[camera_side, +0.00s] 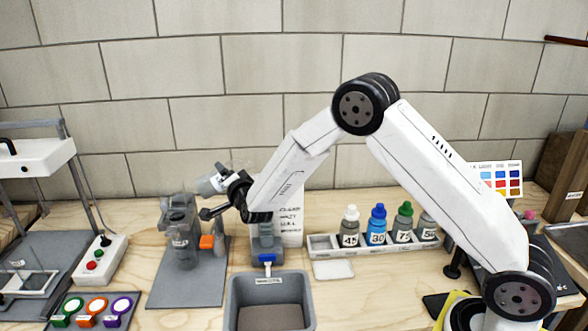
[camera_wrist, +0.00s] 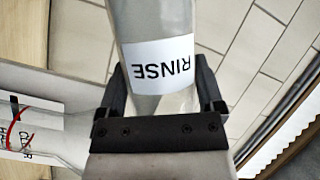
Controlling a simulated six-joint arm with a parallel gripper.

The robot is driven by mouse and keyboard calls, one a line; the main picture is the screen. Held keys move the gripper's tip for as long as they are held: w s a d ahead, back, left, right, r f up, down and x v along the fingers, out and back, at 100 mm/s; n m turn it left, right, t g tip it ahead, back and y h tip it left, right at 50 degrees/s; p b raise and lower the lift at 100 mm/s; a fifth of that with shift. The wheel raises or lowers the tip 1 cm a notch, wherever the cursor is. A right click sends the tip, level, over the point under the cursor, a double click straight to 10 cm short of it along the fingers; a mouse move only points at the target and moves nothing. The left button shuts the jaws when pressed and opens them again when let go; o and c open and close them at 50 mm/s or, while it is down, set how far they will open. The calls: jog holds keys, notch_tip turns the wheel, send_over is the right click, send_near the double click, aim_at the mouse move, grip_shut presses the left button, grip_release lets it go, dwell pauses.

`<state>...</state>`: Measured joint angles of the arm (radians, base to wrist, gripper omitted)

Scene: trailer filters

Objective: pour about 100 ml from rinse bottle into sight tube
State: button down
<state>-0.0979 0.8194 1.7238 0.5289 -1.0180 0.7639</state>
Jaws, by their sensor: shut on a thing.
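My gripper (camera_side: 238,190) is shut on the rinse bottle (camera_side: 213,184), a clear grey bottle with a white label, held tilted in the air above the bench. In the wrist view the jaws (camera_wrist: 165,95) clasp the bottle (camera_wrist: 158,20) around its body, and its "RINSE" label (camera_wrist: 165,65) reads upside down. What looks like the sight tube (camera_side: 267,240) stands below and right of the gripper, with a blue tap at its foot. A white card (camera_side: 291,215) with handwritten words is behind it. I cannot make out the liquid level or any stream.
A clear grey housing (camera_side: 182,250) stands on a grey mat (camera_side: 170,290) below the bottle. A grey basin (camera_side: 235,300) is in front of the tube. Several numbered bottles stand in a rack (camera_side: 325,250) at right. A switch box (camera_side: 100,262) is at left.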

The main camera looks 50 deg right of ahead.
jog(key=shift+w+a+r+m+t, duration=0.15)
jog(key=shift+r+m+t, duration=0.15)
jog(key=shift+r+m, duration=0.45)
dwell(2.0)
jog(key=shift+s+d+f+m+t+h, duration=0.2)
jog(key=shift+m+h, duration=0.05)
jog(key=shift+m, duration=0.25)
jog(key=shift+s+d+f+m+t+h, duration=0.15)
jog(key=shift+m+t+h, duration=0.1)
jog(key=shift+m, duration=0.2)
dwell(1.5)
jog(key=shift+r+m, duration=0.2)
jog(key=shift+m, duration=0.1)
dwell(0.5)
jog(key=shift+f, duration=0.15)
jog(key=shift+w+a+r+n+g+y, duration=0.15)
jog(key=shift+w+a+n+g, duration=0.1)
jog(key=shift+n, duration=0.3)
jog(key=shift+w+a+r+n+g+y, duration=0.1)
jog(key=shift+n+g+y, duration=0.1)
jog(key=shift+n, duration=0.35)
jog(key=shift+s+d+f+n, duration=0.1)
jog(key=shift+d+f+n, duration=0.05)
jog(key=shift+f+n, duration=0.4)
jog(key=shift+n+g, duration=0.4)
jog(key=shift+n, duration=0.05)
jog(key=shift+s+d+r+n+y, duration=0.15)
jog(key=shift+n+y, duration=0.1)
jog(key=shift+n, duration=0.35)
